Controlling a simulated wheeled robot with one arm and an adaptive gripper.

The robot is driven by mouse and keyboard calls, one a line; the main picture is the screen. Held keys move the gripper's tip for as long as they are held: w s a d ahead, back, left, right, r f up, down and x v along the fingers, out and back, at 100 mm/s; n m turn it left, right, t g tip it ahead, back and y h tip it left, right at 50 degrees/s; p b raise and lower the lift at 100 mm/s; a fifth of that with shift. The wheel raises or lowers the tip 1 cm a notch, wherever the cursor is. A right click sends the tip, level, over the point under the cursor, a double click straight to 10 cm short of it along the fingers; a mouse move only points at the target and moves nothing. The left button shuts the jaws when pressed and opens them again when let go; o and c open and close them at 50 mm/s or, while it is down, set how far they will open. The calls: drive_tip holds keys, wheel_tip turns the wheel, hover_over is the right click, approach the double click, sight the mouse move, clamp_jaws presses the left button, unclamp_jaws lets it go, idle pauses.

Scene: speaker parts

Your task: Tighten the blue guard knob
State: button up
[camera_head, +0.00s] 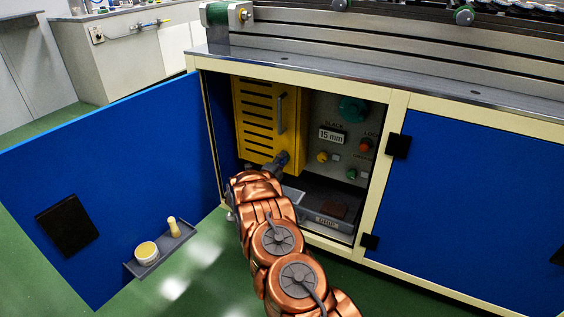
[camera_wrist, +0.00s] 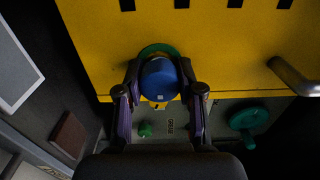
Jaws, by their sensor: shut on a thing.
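The blue guard knob (camera_wrist: 160,78) sits at the edge of the yellow slotted guard (camera_wrist: 210,50), with a green ring behind it. In the wrist view my gripper (camera_wrist: 160,82) has one finger on each side of the knob and is shut on it. In the head view the yellow guard (camera_head: 257,120) stands upright inside the open cabinet. My gripper (camera_head: 278,163) reaches its lower right corner, where a bit of the blue knob (camera_head: 284,157) shows; the arm hides much of that area.
The blue cabinet door (camera_head: 120,170) stands open on the left, with a small shelf (camera_head: 160,250) holding a tub and a brush. A panel right of the guard carries a teal knob (camera_head: 352,109), a red knob (camera_head: 366,145) and a yellow knob (camera_head: 322,157). The cabinet frame borders the opening.

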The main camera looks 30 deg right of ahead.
drive_tip(key=shift+s+d, duration=0.1)
drive_tip(key=o, duration=1.2)
drive_tip(key=v, duration=1.2)
drive_tip(key=shift+f, duration=0.1)
